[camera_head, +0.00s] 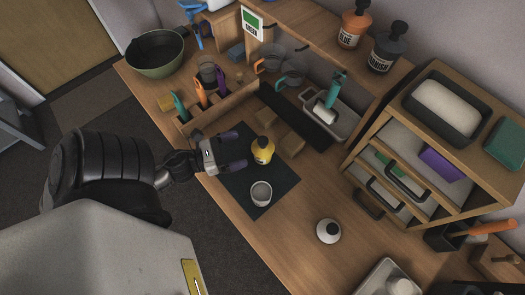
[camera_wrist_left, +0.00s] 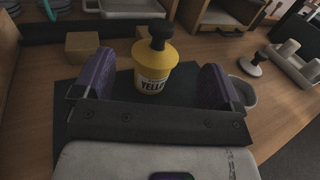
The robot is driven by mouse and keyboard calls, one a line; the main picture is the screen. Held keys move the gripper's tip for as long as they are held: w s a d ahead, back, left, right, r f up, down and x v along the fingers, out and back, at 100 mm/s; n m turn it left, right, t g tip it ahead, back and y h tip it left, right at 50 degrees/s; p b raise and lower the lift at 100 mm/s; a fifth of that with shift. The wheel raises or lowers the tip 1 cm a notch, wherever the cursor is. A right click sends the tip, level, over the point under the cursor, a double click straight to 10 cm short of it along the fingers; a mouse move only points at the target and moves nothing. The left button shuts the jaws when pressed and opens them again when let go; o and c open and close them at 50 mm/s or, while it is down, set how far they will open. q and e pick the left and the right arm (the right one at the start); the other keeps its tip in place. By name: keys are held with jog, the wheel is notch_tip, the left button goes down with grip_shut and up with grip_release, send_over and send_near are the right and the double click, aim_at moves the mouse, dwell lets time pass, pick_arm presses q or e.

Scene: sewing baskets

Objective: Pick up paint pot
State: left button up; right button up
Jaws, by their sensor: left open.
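The paint pot (camera_head: 262,150) is yellow with a black top and stands upright on a dark mat (camera_head: 275,187) on the wooden bench. In the left wrist view the yellow pot (camera_wrist_left: 154,68) shows a label reading "YELL". My left gripper (camera_head: 237,149) is open, its purple-padded fingers pointing at the pot from the left in the head view. In the left wrist view the pot stands ahead, between the two fingers (camera_wrist_left: 158,88) as seen from the wrist. I cannot tell whether the fingers touch it. My right gripper is not in view.
A white cup (camera_head: 261,193) stands on the mat close to the pot. Wooden blocks (camera_head: 291,143) lie just behind it. A tool rack (camera_head: 219,107) stands beyond my left gripper. A white-and-black knob-like item (camera_head: 328,231) stands to the right, with bare bench between.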

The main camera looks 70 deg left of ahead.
aim_at(260, 150)
pick_arm(q)
notch_tip(260, 150, down, 6)
jog(key=shift+r+b, duration=0.1)
jog(key=shift+b, duration=0.35)
jog(key=shift+w+d+r+p, duration=0.15)
jog(key=shift+w+p, duration=0.15)
jog(key=shift+w, duration=0.7)
jog(key=w, duration=0.3)
jog(key=w+p, duration=0.1)
jog(key=shift+w+d, duration=0.25)
jog(key=shift+w, duration=0.55)
jog(key=c, duration=1.1)
jog(key=shift+r, duration=0.1)
